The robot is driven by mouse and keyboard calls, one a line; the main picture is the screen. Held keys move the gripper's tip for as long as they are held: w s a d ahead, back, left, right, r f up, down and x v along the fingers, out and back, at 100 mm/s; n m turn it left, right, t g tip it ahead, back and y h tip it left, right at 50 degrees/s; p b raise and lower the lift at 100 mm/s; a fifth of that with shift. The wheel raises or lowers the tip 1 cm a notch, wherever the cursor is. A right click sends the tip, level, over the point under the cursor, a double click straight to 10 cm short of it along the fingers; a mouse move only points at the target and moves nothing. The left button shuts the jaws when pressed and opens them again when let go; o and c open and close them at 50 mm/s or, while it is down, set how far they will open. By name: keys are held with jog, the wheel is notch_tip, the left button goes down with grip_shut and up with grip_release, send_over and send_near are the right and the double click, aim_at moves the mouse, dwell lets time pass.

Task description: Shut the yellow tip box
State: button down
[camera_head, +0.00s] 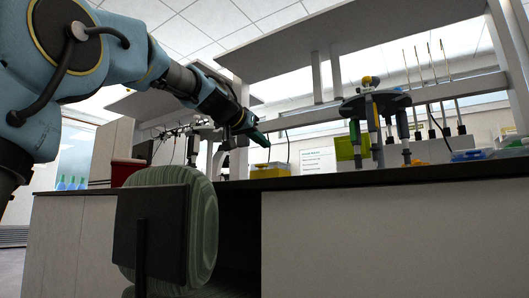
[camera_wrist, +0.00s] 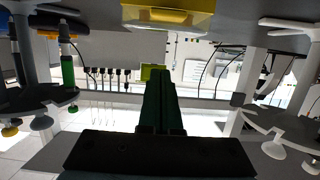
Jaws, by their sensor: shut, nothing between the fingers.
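The yellow tip box (camera_head: 269,173) sits on the dark bench top, near the front edge in the head view. It also shows at the top of the wrist view (camera_wrist: 170,17), where the picture is upside down and the box is partly cut off. I cannot tell clearly how its lid stands. My gripper (camera_head: 263,141) is above the box in the head view, apart from it, pointing down and right. In the wrist view my dark green fingers (camera_wrist: 158,76) are together with nothing between them.
A round pipette stand (camera_head: 376,103) with hanging pipettes stands right of the box. A yellow-green box (camera_head: 344,149) is beside it. A green-backed chair (camera_head: 203,225) stands in front of the bench. A shelf (camera_head: 365,40) hangs above. A red container (camera_head: 126,171) is at left.

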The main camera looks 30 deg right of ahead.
jog(key=shift+s+a+f+b, duration=0.25)
jog(key=shift+a+f+b, duration=0.15)
jog(key=shift+f+b, duration=0.4)
jog(key=shift+r, duration=0.15)
jog(key=shift+a, duration=0.15)
jog(key=v, duration=1)
jog(key=shift+s+a, duration=0.25)
jog(key=shift+r, duration=0.1)
